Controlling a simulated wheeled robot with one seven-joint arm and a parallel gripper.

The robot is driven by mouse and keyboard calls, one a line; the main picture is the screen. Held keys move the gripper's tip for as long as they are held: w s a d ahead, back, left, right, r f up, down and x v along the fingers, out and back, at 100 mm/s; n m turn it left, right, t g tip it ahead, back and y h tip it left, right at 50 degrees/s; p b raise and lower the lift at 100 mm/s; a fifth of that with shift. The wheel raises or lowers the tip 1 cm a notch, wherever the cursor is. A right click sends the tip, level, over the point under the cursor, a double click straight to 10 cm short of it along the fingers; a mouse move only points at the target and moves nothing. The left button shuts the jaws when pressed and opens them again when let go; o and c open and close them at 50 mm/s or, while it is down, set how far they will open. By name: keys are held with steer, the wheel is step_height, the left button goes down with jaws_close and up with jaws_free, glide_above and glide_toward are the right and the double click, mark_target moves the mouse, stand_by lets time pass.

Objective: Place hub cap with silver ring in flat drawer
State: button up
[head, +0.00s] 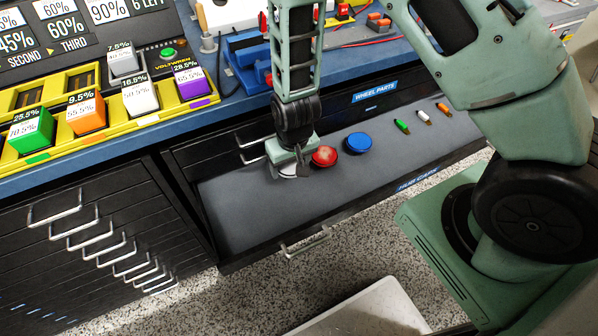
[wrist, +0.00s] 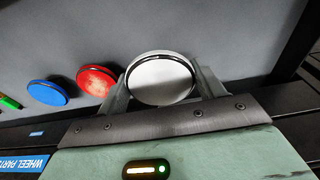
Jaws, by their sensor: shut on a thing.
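The hub cap (wrist: 160,82) is a round disc with a pale silver-white face and a dark line inside its bright rim. My gripper (wrist: 163,88) is shut on it, with one finger at each side. In the head view my gripper (head: 289,165) points down into the open flat drawer (head: 240,215), and only a sliver of the pale cap (head: 288,174) shows below it. The cap is at or just above the grey drawer floor; I cannot tell if it touches. A red cap (head: 324,156) and a blue cap (head: 358,143) lie in the drawer to its right.
Small green, orange and white pieces (head: 423,115) lie at the drawer's right end. The drawer floor left of my gripper is bare. A blue-edged workbench (head: 100,150) with coloured cubes stands behind. A pale tray (head: 365,312) is on the floor in front.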

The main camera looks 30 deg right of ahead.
mark_target(293, 170)
steer(key=shift+f, duration=2.95)
steer(key=shift+f+b, duration=0.15)
steer(key=shift+b, duration=0.15)
steer(key=o, duration=1.1)
steer(key=r, duration=0.4)
steer(key=s+r+p, duration=0.1)
steer(key=r, duration=0.7)
steer(key=shift+s, duration=0.35)
steer(key=shift+s+a+r, duration=0.1)
steer(key=shift+a+r, duration=0.05)
steer(key=shift+r, duration=0.1)
steer(key=s+a+r+n+g+y, duration=0.1)
steer(key=s+a+r+n, duration=0.1)
steer(key=s+a+r, duration=0.3)
steer(key=s+a+r+n+y, duration=0.1)
steer(key=s+a+r, duration=0.1)
steer(key=r, duration=0.4)
steer(key=s+r+n, duration=0.1)
steer(key=s+r, duration=0.2)
steer(key=s+r+n+h, duration=0.1)
steer(key=s+r+n, duration=0.1)
steer(key=s+r, duration=0.1)
steer(key=s+d+r+n, duration=0.1)
steer(key=s+r, duration=0.2)
steer(key=s, duration=0.2)
steer(key=shift+n+g, duration=0.3)
steer(key=shift+g, duration=0.1)
